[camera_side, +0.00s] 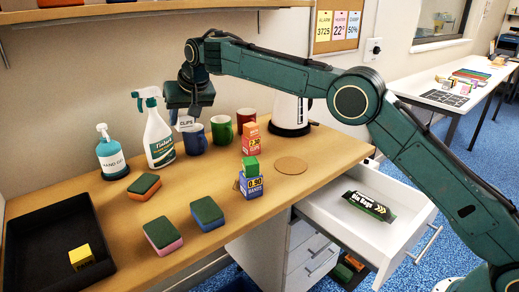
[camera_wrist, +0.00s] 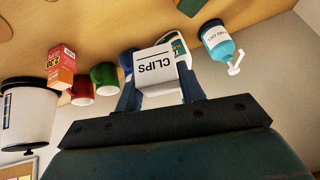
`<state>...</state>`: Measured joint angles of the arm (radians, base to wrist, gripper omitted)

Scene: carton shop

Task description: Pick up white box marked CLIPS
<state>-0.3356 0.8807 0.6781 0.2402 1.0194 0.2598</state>
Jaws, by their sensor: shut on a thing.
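The white box marked CLIPS (camera_wrist: 157,68) is between the two fingers of my gripper (camera_wrist: 160,92) in the wrist view, its lettering upside down there. My gripper is shut on it. In the side view, the white box (camera_side: 187,123) shows just below my gripper (camera_side: 188,112), raised above the table, in front of the blue mug. Part of the box is hidden by the gripper in the side view.
On the table (camera_side: 110,215) stand a spray bottle (camera_side: 158,135), a soap bottle (camera_side: 111,155), a blue mug (camera_side: 196,140), a green mug (camera_side: 222,132), stacked boxes (camera_side: 251,187), several sponges and a black tray (camera_side: 30,240). A drawer (camera_side: 400,240) is open at right.

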